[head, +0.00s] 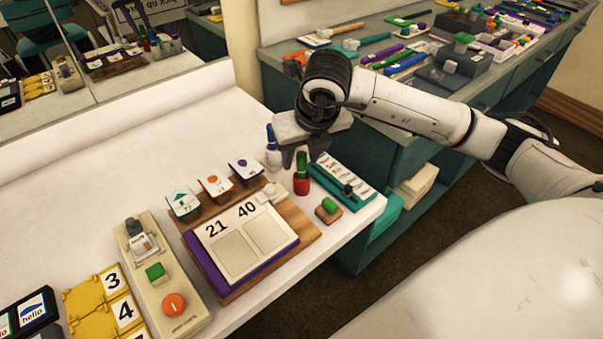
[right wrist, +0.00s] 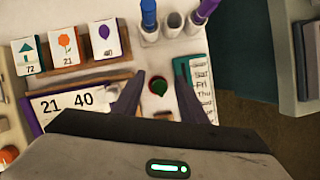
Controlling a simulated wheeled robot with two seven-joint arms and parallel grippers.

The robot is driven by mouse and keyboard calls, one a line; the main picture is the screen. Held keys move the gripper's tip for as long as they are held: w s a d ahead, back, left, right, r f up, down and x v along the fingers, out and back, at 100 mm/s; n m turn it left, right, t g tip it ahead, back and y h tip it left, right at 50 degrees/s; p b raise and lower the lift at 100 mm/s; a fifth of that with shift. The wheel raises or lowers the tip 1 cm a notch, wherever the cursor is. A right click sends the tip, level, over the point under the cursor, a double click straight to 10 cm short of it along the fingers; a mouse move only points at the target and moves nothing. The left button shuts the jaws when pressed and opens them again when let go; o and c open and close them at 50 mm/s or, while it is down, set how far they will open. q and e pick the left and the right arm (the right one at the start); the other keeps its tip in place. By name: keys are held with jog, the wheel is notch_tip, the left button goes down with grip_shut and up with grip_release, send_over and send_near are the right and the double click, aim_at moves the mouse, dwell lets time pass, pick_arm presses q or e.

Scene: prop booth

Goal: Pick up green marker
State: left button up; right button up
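The green marker (head: 302,162) stands upright on the white counter, with a wider red part (head: 301,184) at its base. I cannot tell whether the red part is a cup or part of the marker. From above, in the right wrist view, the marker (right wrist: 158,86) is a green round top edged with red. My right gripper (head: 301,151) points down over it, and its palm hides part of the scene behind. In the right wrist view the gripper's dark fingers (right wrist: 159,78) are spread, one on each side of the marker, not closed on it. My left gripper is not in view.
A white holder (right wrist: 173,33) with a blue marker (right wrist: 148,12) and a purple marker (right wrist: 206,10) stands close behind. A teal weekday board (head: 341,178) is at right, a wooden board with number cards (head: 307,230) at left. A green-topped block (head: 329,206) lies in front.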

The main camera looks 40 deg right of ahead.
grip_shut()
